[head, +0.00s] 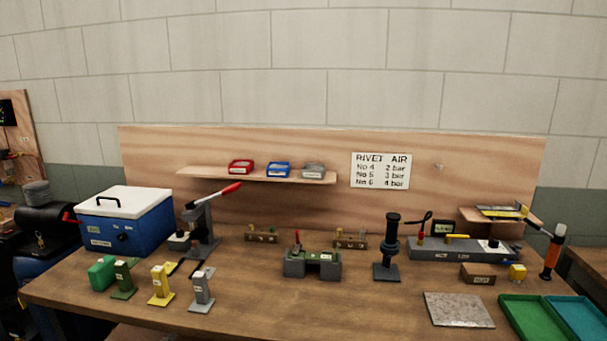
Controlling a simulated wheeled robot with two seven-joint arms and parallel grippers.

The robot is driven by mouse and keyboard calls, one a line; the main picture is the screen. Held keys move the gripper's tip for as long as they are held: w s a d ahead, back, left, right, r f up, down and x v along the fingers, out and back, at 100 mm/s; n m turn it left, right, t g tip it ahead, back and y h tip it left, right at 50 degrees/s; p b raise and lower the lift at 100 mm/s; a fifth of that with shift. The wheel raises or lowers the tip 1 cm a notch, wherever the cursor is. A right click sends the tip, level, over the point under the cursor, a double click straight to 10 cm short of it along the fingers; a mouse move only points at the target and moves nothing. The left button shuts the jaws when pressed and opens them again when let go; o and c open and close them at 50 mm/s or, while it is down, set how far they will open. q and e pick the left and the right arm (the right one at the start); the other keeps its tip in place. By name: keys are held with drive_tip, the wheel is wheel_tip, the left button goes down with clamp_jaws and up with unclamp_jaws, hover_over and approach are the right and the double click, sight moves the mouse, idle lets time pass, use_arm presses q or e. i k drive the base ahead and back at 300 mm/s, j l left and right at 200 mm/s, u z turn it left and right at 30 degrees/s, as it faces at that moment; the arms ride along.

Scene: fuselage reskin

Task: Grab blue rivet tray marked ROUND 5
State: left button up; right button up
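A small blue tray (278,170) sits on the wooden wall shelf above the bench, between a red tray (240,167) and a grey tray (313,170). Each has a pale label on its front, too small to read, so I cannot tell whether the blue one says ROUND 5. Neither of my grippers shows in the head view.
The shelf (200,174) is on the backboard over the workbench (250,310). Below it stand a lever press (203,225) with a raised red handle, small wooden racks (262,236) and a grey fixture (312,264). A blue box (128,222) is at left. The front middle is clear.

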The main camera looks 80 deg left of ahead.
sight(274, 169)
drive_tip(key=u, duration=2.95)
